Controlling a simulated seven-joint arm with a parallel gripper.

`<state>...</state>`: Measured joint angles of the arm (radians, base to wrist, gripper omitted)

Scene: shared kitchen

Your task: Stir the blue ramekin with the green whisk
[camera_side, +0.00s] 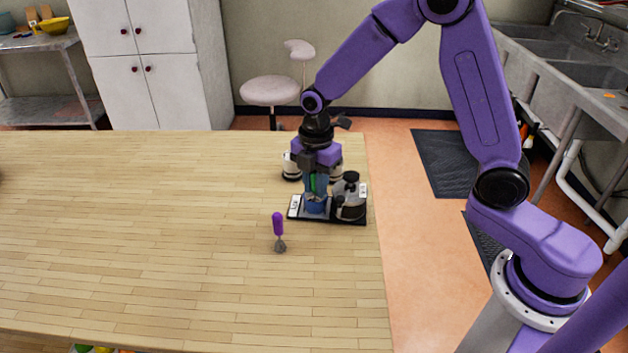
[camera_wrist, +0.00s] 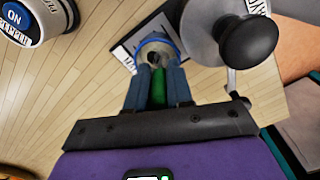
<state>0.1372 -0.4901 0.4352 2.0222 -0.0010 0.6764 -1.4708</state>
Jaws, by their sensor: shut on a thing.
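The blue ramekin (camera_side: 315,205) stands on a dark tray (camera_side: 335,219) near the right edge of the table. Its blue rim and pale inside show in the wrist view (camera_wrist: 168,41). My gripper (camera_side: 315,186) is right above the ramekin, pointing down. It is shut on the green whisk, whose green handle (camera_wrist: 158,88) shows between the fingers. The whisk's lower end reaches down at the ramekin's opening. How deep it sits inside is hidden by the fingers and the rim.
A purple-handled whisk (camera_side: 278,226) is on the table in front.

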